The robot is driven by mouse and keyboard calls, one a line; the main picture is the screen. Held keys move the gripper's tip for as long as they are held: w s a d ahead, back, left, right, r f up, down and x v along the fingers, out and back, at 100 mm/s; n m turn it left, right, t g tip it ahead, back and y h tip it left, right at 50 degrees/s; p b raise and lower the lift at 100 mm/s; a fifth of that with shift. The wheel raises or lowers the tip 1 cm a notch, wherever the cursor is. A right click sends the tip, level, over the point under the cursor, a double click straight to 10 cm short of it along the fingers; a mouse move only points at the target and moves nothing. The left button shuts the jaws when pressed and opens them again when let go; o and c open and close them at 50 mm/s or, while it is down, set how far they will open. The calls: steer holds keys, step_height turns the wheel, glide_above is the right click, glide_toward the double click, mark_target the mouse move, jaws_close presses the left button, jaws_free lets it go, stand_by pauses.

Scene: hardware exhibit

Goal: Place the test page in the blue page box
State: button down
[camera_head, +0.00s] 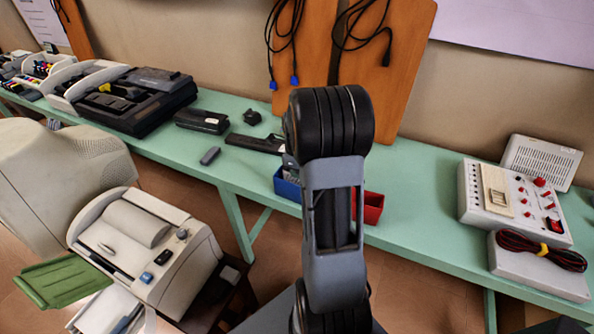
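The blue page box (287,190) stands on the green table, left of my raised arm, which covers its right part. Something grey shows at its top; I cannot tell whether it is inside. I cannot identify the test page for certain. A beige printer (190,262) stands at the lower left, with a pale curved surface on top and a green tray (62,281) at its left. My arm rises through the middle of the view. My gripper is not visible, so whether it holds anything does not show.
A red box (373,207) stands right of my arm on the green table (420,222). Black devices lie left of the blue box. A white control panel (513,203) and a coiled cable (540,249) are at the right. Cables hang on wooden boards behind.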

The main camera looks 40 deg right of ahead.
steer(key=shift+f, duration=0.15)
steer(key=c, duration=1.4)
jaws_free()
steer(key=shift+o, duration=0.2)
step_height(320, 180, up, 11)
steer(key=shift+r, duration=0.2)
steer(key=s+a+n+t, duration=0.2)
steer(key=s+a+n, duration=0.4)
steer(key=a+n, duration=0.4)
steer(key=s+a+r+n+t, duration=0.1)
steer(key=s+a+n, duration=0.5)
steer(key=n, duration=1.4)
steer(key=shift+s+a+r+n+t, duration=0.2)
steer(key=shift+a+r+n+t, duration=0.15)
steer(key=shift+a, duration=2.05)
